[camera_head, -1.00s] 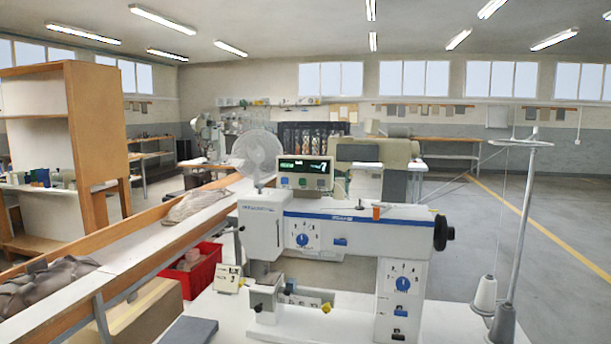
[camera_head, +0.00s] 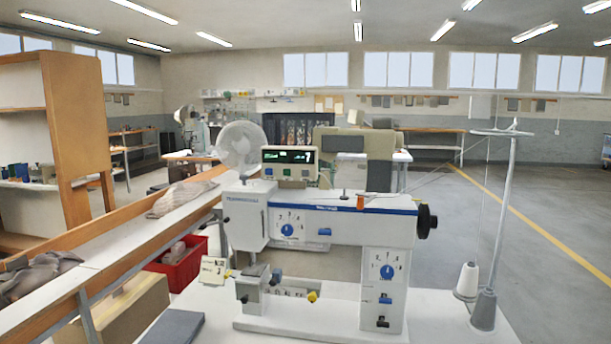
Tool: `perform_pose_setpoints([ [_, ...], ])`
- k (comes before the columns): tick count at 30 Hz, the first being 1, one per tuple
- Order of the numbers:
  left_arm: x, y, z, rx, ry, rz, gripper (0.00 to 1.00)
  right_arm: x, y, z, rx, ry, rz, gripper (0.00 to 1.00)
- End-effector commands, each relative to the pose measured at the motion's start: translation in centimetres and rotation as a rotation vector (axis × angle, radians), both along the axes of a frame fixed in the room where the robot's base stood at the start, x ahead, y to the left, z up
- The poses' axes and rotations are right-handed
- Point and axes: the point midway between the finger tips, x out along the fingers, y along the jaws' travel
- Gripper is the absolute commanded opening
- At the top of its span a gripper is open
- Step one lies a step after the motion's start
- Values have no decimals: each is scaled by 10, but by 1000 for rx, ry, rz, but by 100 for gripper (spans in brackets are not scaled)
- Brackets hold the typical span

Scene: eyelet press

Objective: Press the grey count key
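A white eyelet press (camera_head: 335,224) with a blue stripe stands on a white table in the middle of the head view. On top of it is a control box (camera_head: 289,163) with a dark display showing green digits. A row of small keys sits below the display. Some look green, and I cannot make out which one is the grey count key. Neither of my grippers is in view.
A thread stand (camera_head: 500,220) with cones rises at the right of the table. A black handwheel (camera_head: 427,221) sticks out of the press's right end. A red bin (camera_head: 178,262) and a long trough with grey cloth (camera_head: 182,198) are at left.

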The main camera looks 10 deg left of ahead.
Motion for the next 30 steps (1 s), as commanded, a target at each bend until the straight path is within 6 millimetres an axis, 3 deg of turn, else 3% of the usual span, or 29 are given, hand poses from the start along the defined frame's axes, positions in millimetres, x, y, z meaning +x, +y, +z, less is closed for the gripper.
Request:
perform_pose_setpoints([
  [9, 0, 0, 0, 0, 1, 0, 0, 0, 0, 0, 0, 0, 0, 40],
  [30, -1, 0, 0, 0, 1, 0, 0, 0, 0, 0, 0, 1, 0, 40],
])
